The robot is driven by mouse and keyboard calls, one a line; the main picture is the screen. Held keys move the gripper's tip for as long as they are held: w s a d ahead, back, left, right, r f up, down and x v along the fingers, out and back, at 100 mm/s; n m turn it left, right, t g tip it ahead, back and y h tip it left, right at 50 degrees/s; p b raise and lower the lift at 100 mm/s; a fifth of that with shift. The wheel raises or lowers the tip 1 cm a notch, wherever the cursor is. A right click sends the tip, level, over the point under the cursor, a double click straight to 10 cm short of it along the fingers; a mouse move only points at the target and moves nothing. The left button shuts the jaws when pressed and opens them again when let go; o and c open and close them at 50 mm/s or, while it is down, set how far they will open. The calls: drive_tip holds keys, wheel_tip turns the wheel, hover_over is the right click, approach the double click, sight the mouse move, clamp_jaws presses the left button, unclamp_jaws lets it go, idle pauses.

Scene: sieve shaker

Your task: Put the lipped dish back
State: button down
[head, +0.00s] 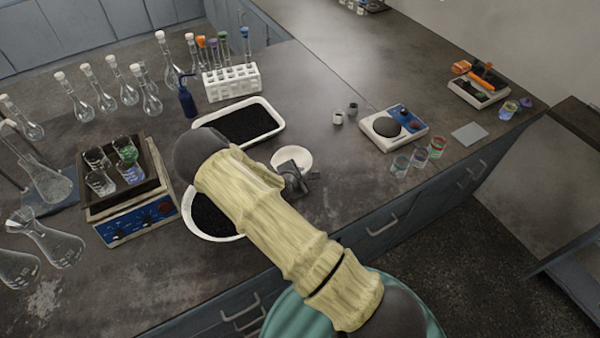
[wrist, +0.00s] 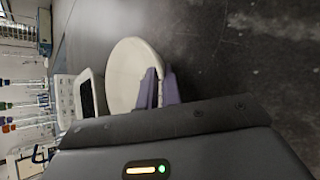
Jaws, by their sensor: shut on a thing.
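The lipped dish (head: 291,157) is a small round off-white dish. In the head view it shows just beyond my gripper (head: 301,178), which partly covers its near side. In the wrist view the dish (wrist: 128,72) fills the upper middle, and the purple fingers of my gripper (wrist: 160,90) are shut on its rim. The dish looks empty in the head view. I cannot tell whether it is lifted clear of the bench or touching it.
A white tray of dark grains (head: 276,111) lies left of the dish. A white bowl of dark grains (head: 192,224) is partly hidden by my arm. A balance (head: 394,127), two small weights and several beakers stand to the right. Bare bench (head: 320,75) lies behind the dish.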

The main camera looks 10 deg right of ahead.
drive_tip(key=shift+f, duration=0.1)
drive_tip(key=c, duration=1.6)
unclamp_jaws()
drive_tip(key=shift+d, duration=0.1)
drive_tip(key=b+v, duration=0.1)
drive_tip(key=v, duration=1.1)
drive_tip(key=shift+s, duration=0.1)
